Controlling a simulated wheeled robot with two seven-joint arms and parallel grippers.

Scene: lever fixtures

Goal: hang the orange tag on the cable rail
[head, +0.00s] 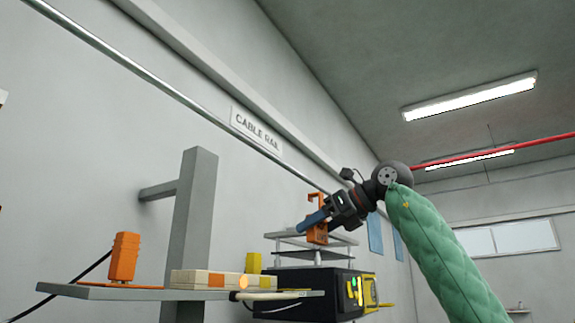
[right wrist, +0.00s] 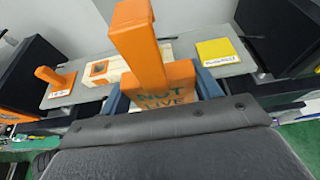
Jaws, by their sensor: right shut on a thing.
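The orange tag (head: 317,235) is held upright in my right gripper (head: 314,220), its hooked top showing above the blue fingers. In the right wrist view the tag (right wrist: 165,82) sits between the two blue fingers, with lettering that reads "NOT LIVE" partly covered. The cable rail (head: 150,78) is a thin metal rod running along the wall from upper left down toward the tag. The tag's hook shows just below the rail's far part in the head view; I cannot tell the gap in depth. My left gripper is not in view.
A "CABLE RAIL" sign (head: 256,129) is on the wall. Below are a grey shelf (head: 95,291) with another orange piece (head: 123,258), a cream block (head: 205,279), a yellow block (head: 253,263) and a black box unit (head: 320,285). A grey post (head: 193,215) stands at left.

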